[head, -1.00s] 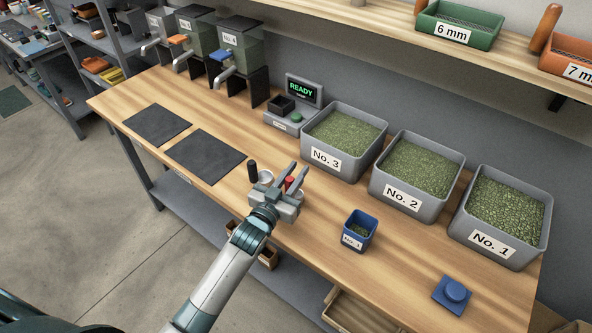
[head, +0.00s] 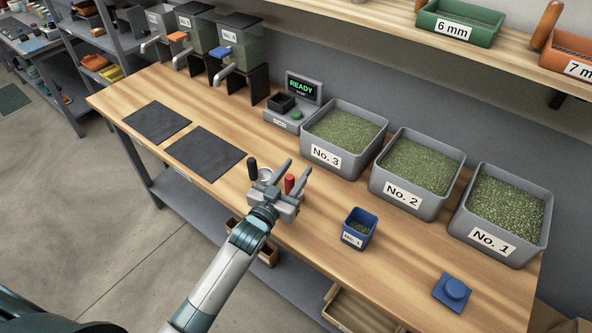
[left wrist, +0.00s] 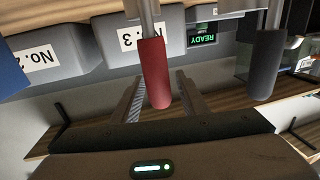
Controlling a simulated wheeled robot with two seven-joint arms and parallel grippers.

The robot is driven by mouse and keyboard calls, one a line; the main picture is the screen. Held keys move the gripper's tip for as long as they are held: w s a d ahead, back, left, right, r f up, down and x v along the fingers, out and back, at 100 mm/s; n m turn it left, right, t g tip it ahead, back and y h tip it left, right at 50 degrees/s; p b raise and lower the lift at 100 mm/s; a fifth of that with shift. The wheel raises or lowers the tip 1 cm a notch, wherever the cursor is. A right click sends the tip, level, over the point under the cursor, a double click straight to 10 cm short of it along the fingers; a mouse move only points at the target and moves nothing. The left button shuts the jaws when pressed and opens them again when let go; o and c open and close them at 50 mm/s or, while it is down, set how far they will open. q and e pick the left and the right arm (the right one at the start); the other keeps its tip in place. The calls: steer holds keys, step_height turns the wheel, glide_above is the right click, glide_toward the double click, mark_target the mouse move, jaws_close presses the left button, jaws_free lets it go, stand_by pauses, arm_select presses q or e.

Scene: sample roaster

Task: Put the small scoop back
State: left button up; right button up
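A scoop with a red handle (head: 289,184) stands handle-up near the front edge of the bench. In the left wrist view its red handle (left wrist: 154,74) lies between my finger tips, with a gap to each finger. My left gripper (head: 294,173) is open around this handle. A second scoop with a black handle (head: 252,168) stands just left of it; it also shows in the left wrist view (left wrist: 266,65). The lower parts of both scoops are mostly hidden by my gripper, so I cannot tell how they are held or which is smaller. My right gripper is out of view.
Bins No. 3 (head: 326,158), No. 2 (head: 403,197) and No. 1 (head: 492,243) stand along the back. A small blue cup (head: 354,239) and a blue lid-like piece (head: 452,292) are to the right. Two dark mats (head: 205,155) lie left. A scale reads READY (head: 301,87).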

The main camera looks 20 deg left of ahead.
arm_select(q)
steer(key=s+b, duration=0.1)
steer(key=s, duration=0.2)
steer(key=s+a+b, duration=0.1)
steer(key=s, duration=0.6)
steer(key=shift+a+f+b, duration=0.15)
steer(key=shift+a+b, duration=0.25)
steer(key=shift+s+a, duration=0.1)
steer(key=shift+s, duration=0.55)
